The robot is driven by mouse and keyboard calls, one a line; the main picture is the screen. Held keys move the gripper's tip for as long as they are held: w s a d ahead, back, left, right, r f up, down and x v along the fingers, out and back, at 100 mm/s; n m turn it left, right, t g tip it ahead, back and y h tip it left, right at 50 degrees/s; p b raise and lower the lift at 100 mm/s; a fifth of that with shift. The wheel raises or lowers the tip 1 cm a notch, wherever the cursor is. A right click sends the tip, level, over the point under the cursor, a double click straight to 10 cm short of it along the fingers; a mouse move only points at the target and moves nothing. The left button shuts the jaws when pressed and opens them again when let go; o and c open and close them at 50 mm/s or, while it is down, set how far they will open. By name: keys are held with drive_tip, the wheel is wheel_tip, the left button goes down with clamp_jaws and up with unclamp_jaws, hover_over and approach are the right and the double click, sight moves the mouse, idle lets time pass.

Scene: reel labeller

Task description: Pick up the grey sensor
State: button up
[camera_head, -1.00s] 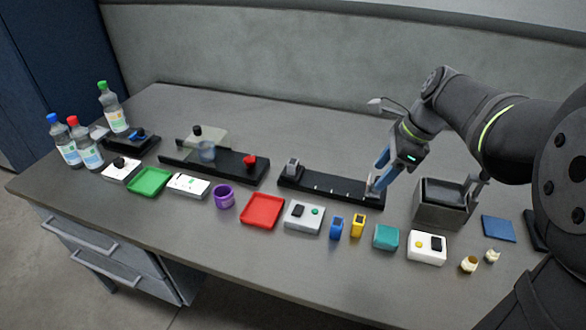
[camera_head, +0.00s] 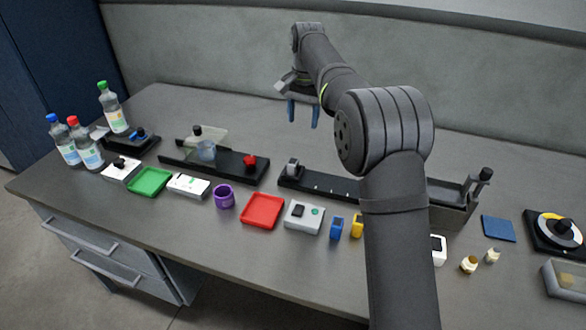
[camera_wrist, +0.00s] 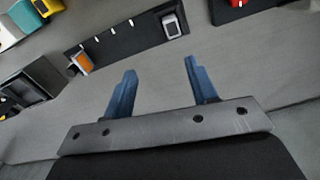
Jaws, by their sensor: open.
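A small grey block with a pale face, which looks like the grey sensor (camera_head: 292,168), sits at the left end of a long black rail (camera_head: 325,184). In the wrist view the grey sensor (camera_wrist: 172,25) is at the top, on the black rail (camera_wrist: 125,37). My gripper (camera_head: 303,115) is raised behind the rail, above and beyond the grey sensor. Its blue fingers are open and empty. In the wrist view my gripper (camera_wrist: 160,70) has bare table between its fingers, apart from the sensor.
An orange-topped piece (camera_wrist: 82,63) sits at the rail's other end, hidden by my arm in the head view. A grey open box (camera_head: 455,205) stands right of the rail. A black base with a red knob (camera_head: 249,162) lies to the left. The table behind the rail is clear.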

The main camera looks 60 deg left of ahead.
drive_tip(key=s+a+n, duration=0.1)
drive_tip(key=s+a, duration=0.1)
approach(293, 161)
wheel_tip(293, 161, down, 5)
drive_tip(key=shift+d+f, duration=0.1)
drive_tip(key=shift+f, duration=0.1)
drive_tip(key=shift+s+f, duration=0.2)
drive_tip(key=shift+f, duration=2.45)
drive_tip(key=c, duration=1.1)
drive_tip(key=shift+r, duration=0.1)
